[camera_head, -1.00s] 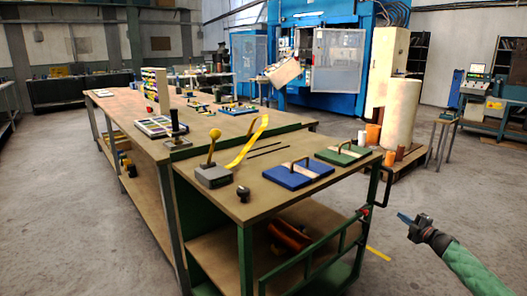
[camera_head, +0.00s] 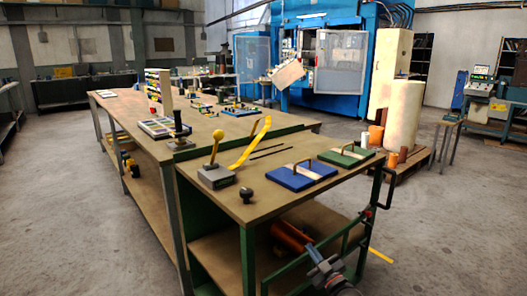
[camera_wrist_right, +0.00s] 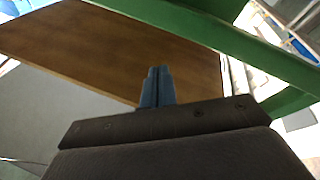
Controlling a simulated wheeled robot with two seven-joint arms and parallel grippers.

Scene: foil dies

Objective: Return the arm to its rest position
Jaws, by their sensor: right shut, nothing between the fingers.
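My right gripper (camera_head: 314,256) shows low in the head view, in front of the workbench's open lower shelf and the green rail. In the right wrist view its two blue-grey fingers (camera_wrist_right: 157,86) are together with nothing between them. Behind them in that view are a brown wooden board (camera_wrist_right: 100,45) and a green bar (camera_wrist_right: 175,20). I cannot tell the gap between my gripper and the rail. My left gripper is in neither view.
The workbench (camera_head: 235,205) carries a blue die plate (camera_head: 300,177), a green die plate (camera_head: 346,157), a grey box with a yellow-knobbed lever (camera_head: 216,177) and a black knob (camera_head: 246,194). An orange-red roll (camera_head: 290,238) lies on the lower shelf.

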